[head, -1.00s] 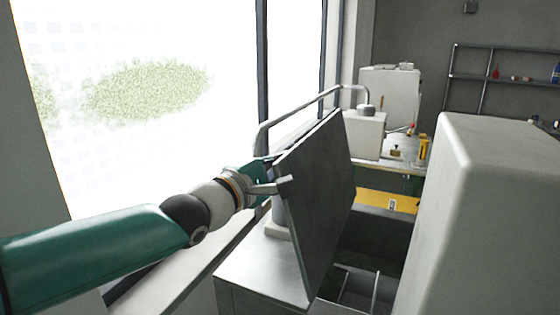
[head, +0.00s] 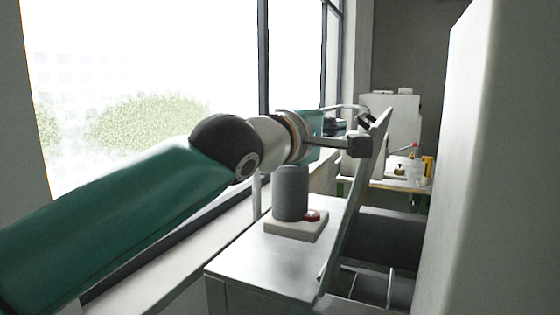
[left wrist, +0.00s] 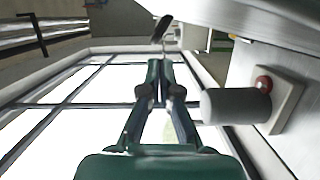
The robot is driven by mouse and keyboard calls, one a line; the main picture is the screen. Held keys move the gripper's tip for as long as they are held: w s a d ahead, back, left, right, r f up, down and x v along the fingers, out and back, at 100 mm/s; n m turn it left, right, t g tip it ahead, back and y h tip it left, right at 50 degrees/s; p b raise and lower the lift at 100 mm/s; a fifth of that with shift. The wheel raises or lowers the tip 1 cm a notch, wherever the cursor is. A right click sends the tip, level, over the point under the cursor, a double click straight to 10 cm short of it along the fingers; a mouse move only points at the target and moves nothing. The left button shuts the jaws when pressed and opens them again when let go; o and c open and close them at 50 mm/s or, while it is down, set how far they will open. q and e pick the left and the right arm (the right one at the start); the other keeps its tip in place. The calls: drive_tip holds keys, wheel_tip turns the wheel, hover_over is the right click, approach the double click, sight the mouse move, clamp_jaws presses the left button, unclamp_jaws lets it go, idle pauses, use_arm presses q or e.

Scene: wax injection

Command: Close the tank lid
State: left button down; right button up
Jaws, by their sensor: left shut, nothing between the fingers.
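The tank lid (head: 352,210) is a thin grey panel seen nearly edge-on in the head view. It stands raised from its low edge, its top leaning right over the open tank (head: 385,283). My left gripper (head: 358,146) is shut and empty at the left side of the lid, near its upper part; it seems to touch it. In the left wrist view the shut fingers (left wrist: 160,65) point towards the top of the picture, and a pale surface at upper right is probably the lid (left wrist: 255,22). My right gripper is not in view.
A grey cylinder (head: 290,195) with a red button (head: 312,215) stands on the metal top left of the lid. A large pale block (head: 485,190) fills the right side. Windows line the left. A table (head: 400,184) with small items stands behind.

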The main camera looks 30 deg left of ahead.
use_arm(q)
drive_tip(key=shift+w+d+f+m+g+y+b, duration=0.15)
drive_tip(key=shift+d+m+b, duration=0.35)
drive_tip(key=shift+d, duration=0.9)
drive_tip(key=shift+s+d+f+m+g+y+b, duration=0.25)
drive_tip(key=shift+d+m, duration=0.35)
drive_tip(key=shift+d, duration=0.8)
drive_tip(key=shift+w+r, duration=0.2)
